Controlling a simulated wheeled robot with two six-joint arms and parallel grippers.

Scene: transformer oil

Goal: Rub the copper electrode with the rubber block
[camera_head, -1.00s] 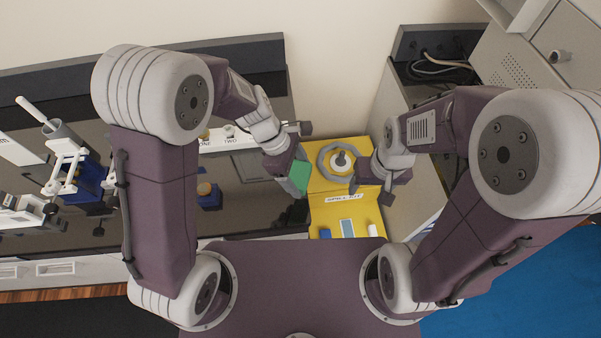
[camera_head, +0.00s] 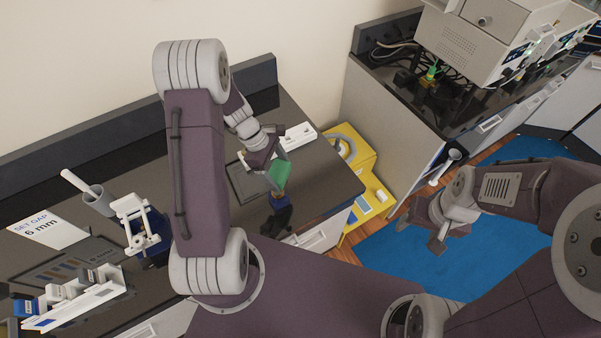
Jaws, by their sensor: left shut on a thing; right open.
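My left gripper (camera_head: 271,166) is shut on a green block (camera_head: 280,174), which looks like the rubber block, and holds it above the dark bench. My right gripper (camera_head: 439,240) is open and empty, out over the blue floor area at the right.
A yellow unit (camera_head: 372,200) with a grey ring stands right of the bench (camera_head: 330,190). Left on the bench are a grey cup (camera_head: 98,201), a blue and white device (camera_head: 143,229), a white card (camera_head: 48,228) and a white rack (camera_head: 80,300). A grey cabinet (camera_head: 385,125) stands behind.

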